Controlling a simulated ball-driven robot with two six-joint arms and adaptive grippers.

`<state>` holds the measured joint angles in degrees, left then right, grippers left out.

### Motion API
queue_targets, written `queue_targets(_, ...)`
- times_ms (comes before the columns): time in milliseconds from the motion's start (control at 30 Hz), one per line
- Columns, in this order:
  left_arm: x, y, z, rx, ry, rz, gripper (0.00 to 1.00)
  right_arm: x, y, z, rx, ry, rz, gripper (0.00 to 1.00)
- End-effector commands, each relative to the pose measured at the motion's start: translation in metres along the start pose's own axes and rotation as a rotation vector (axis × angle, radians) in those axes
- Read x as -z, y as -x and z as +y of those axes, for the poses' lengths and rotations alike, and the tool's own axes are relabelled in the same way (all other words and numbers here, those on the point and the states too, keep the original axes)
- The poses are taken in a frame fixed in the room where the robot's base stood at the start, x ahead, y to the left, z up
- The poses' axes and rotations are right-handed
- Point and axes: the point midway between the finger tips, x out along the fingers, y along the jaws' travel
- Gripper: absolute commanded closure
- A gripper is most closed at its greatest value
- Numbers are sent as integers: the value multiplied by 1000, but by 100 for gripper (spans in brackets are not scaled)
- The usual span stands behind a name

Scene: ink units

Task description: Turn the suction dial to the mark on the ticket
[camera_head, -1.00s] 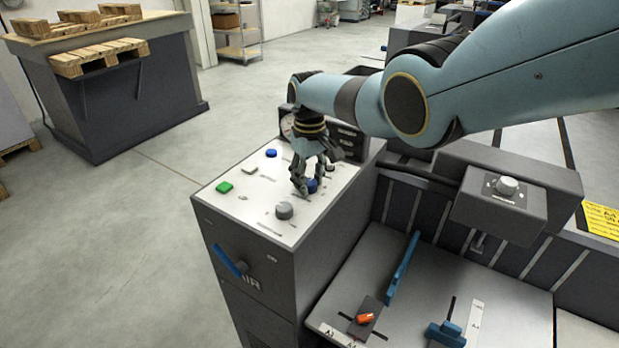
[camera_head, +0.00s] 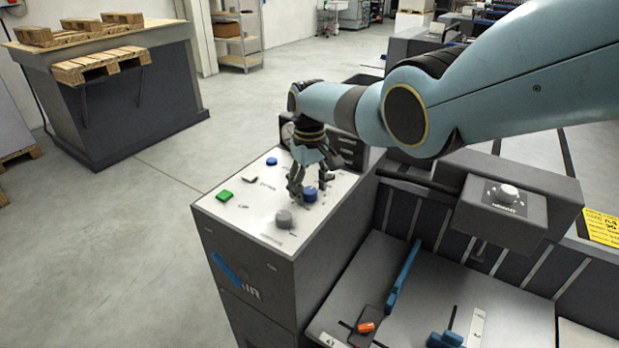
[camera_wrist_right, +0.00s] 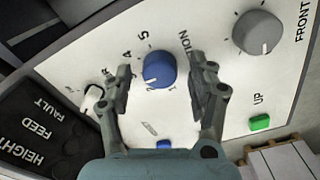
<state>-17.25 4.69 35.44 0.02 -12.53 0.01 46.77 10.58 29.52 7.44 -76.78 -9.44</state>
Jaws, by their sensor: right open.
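The suction dial is a blue knob (camera_head: 310,196) on the white top panel of the grey cabinet. In the right wrist view the blue knob (camera_wrist_right: 159,70) has numbers around it, and its pale pointer line faces near the 2. Its label is partly hidden, with "TION" readable. My right gripper (camera_head: 307,182) is open at the knob. In the wrist view its fingers stand on either side of the knob, with gaps showing. A yellow sheet (camera_head: 604,226) at the right edge has print too small to read; I cannot tell whether it is the ticket. My left gripper is out of view.
A grey knob (camera_head: 284,219) stands in front of the blue one. A green button (camera_head: 225,196) and a blue button (camera_head: 271,161) share the panel. A dark display box (camera_head: 347,150) stands behind. Another dial box (camera_head: 515,200) stands to the right.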

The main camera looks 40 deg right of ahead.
Motion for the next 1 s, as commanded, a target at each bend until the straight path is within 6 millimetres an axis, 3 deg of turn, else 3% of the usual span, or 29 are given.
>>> queue_targets(267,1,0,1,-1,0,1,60,0,29,0,-1,0,4,42)
queue_targets(600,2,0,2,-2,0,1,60,1,101,0,-1,-1,3,42)
queue_targets(800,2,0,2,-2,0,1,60,0,117,0,0,-1,0,42)
queue_targets(1000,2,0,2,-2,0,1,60,0,119,0,0,0,0,42)
